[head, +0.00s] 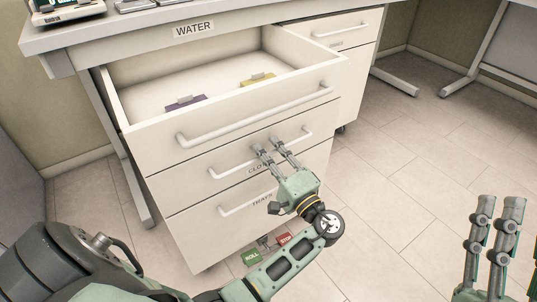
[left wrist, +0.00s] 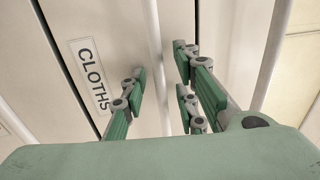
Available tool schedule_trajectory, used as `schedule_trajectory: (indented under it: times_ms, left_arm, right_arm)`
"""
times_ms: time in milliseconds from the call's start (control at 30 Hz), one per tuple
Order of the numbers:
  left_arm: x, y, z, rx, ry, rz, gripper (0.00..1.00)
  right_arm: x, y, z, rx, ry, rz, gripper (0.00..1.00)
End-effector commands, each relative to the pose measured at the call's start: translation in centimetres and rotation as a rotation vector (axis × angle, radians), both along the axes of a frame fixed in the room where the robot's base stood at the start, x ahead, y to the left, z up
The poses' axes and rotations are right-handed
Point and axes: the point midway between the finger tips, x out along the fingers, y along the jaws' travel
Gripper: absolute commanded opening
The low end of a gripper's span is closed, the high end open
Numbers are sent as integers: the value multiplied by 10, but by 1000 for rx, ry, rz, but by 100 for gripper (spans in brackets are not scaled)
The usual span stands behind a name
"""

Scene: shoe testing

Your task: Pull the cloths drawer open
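The cloths drawer (head: 180,188) is the middle drawer of a white cabinet and is shut. Its label partly shows in the head view; the full CLOTHS label (left wrist: 88,75) shows in the left wrist view. Its bar handle (head: 232,167) also runs upright through the left wrist view (left wrist: 154,45). My left gripper (head: 266,147) is at this handle, fingers pointing at the drawer front. In the left wrist view its fingers (left wrist: 160,78) are apart, with the bar between them and visible gaps. My right gripper (head: 502,205) is open and empty at the lower right, away from the cabinet.
The top drawer (head: 160,148) stands open above, holding a purple item (head: 186,103) and a yellow item (head: 258,79). The trays drawer (head: 190,235) below is shut. A table (head: 120,38) with a WATER label is above. Floor (head: 400,190) to the right is clear.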

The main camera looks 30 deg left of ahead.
Motion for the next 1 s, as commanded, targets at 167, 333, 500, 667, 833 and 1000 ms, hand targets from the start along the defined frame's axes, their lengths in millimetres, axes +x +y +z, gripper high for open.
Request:
schedule_trajectory:
  times_ms: [167, 333, 500, 667, 833, 1000]
  left_arm:
    - [0, 0, 0, 0, 0, 0, 21]
    - [0, 0, 0, 0, 0, 0, 6]
    - [0, 0, 0, -1, 0, 0, 0]
    - [0, 0, -1, -1, 0, 0, 0]
    - [0, 0, -1, -1, 2, 0, 0]
    - [-1, 0, -1, -1, 2, 0, 0]
  right_arm:
    - [0, 0, 0, 0, 0, 0, 40]
    - [0, 0, 0, 0, 0, 0, 40]
    - [0, 0, 0, -1, 1, -1, 40]
    - [0, 0, 0, -1, 1, -1, 40]
    - [0, 0, 0, 0, 1, 0, 40]
    - [1, 0, 0, -1, 6, -1, 40]
